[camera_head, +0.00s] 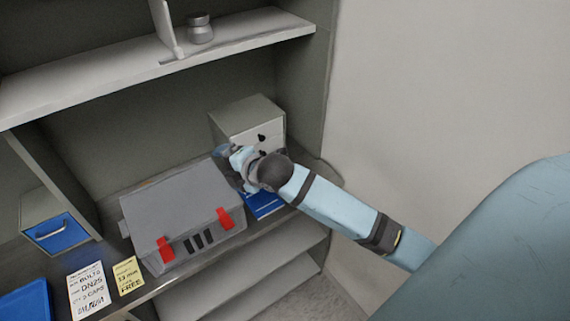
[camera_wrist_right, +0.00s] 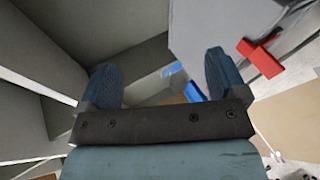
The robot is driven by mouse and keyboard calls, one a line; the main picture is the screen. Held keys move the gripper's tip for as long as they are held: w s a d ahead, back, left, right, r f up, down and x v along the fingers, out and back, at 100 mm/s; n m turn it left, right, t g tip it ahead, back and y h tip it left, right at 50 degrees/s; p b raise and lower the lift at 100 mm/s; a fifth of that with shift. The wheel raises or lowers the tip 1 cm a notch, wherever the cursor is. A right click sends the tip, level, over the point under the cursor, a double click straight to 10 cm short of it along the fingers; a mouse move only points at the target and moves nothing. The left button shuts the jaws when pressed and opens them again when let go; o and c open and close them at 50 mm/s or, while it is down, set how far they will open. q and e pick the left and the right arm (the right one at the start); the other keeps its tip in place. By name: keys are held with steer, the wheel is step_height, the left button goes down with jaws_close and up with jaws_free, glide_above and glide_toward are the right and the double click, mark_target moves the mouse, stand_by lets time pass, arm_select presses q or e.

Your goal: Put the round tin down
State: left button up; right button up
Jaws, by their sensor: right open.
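I cannot make out a round tin for certain in either view. A small grey round container (camera_head: 200,28) with a lid stands upright on the upper shelf, well away from my gripper. My right gripper (camera_head: 233,165) is at the lower shelf, between the grey toolbox and the small drawer cabinet. In the wrist view the fingers of my right gripper (camera_wrist_right: 160,80) are spread apart, with nothing visible held between them. The place under the gripper is partly hidden by my wrist in the head view. My left gripper is not in view.
A grey toolbox (camera_head: 180,203) with red latches stands left of my gripper. A drawer cabinet (camera_head: 243,116) is behind it. A flat blue item (camera_head: 264,204) lies beneath my wrist. Two label cards (camera_head: 89,288) and a blue bin (camera_head: 58,234) are at left. The side wall (camera_head: 430,80) is right.

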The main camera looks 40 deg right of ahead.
steer(key=s+a+f+m+g, duration=0.1)
steer(key=s+a+f+m, duration=0.2)
steer(key=s+f+m, duration=1.5)
steer(key=s+f, duration=0.3)
steer(key=s, duration=0.4)
steer(key=shift+s+f, duration=0.15)
steer(key=shift+f, duration=0.25)
